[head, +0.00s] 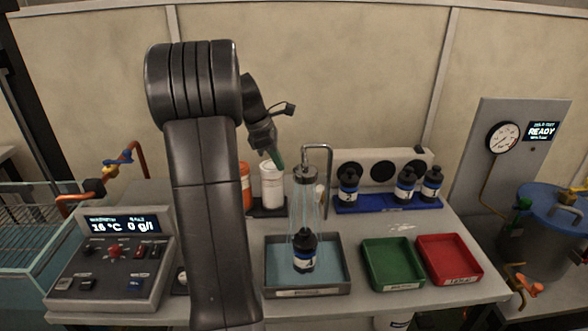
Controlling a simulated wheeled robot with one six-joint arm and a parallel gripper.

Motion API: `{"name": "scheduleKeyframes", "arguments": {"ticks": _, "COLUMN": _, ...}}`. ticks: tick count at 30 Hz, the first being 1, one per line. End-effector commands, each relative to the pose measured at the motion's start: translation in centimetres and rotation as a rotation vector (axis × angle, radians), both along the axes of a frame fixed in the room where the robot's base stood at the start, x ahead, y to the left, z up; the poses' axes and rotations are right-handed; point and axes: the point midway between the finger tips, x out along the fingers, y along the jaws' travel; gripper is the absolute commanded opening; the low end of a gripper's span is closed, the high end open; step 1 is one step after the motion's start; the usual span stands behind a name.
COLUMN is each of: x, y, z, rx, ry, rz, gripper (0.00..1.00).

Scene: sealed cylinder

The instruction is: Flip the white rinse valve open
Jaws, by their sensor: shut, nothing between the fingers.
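My gripper (277,160) shows at the end of my dark arm, pointing down, with greenish fingertips shut and empty. It appears just above or in front of the white bottle (271,187); whether it touches anything is unclear. To its right a bent metal pipe (331,160) leads to a grey metal head (306,174). Pale, see-through streaks run down from the head around a dark bottle with a blue and white label (304,254), standing in a grey tray (342,288). A small pale part (319,189) shows beside the head; I cannot tell whether it is the white rinse valve.
An orange bottle (245,180) stands beside the white one. A blue rack (385,206) holds dark bottles at the back right. Green (393,284) and red (452,280) trays lie front right. A control box (113,270) stands left. My arm hides part of the bench.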

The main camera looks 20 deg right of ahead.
Motion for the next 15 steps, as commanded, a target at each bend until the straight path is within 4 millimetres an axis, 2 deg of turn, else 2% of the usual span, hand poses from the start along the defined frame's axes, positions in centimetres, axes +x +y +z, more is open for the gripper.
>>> {"name": "scheduleKeyframes", "arguments": {"ticks": 12, "x": -1.0, "y": -3.1, "z": -7.9, "rx": -0.002, "ry": 0.005, "rz": -0.004, "gripper": 0.0}}
{"name": "scheduleKeyframes", "arguments": {"ticks": 14, "x": -1.2, "y": -3.4, "z": -8.9, "rx": -0.002, "ry": 0.005, "rz": -0.004, "gripper": 0.0}}
{"name": "scheduleKeyframes", "arguments": {"ticks": 15, "x": -1.4, "y": -4.3, "z": -8.4, "rx": -0.002, "ry": 0.0, "rz": -0.006, "gripper": 0.0}}
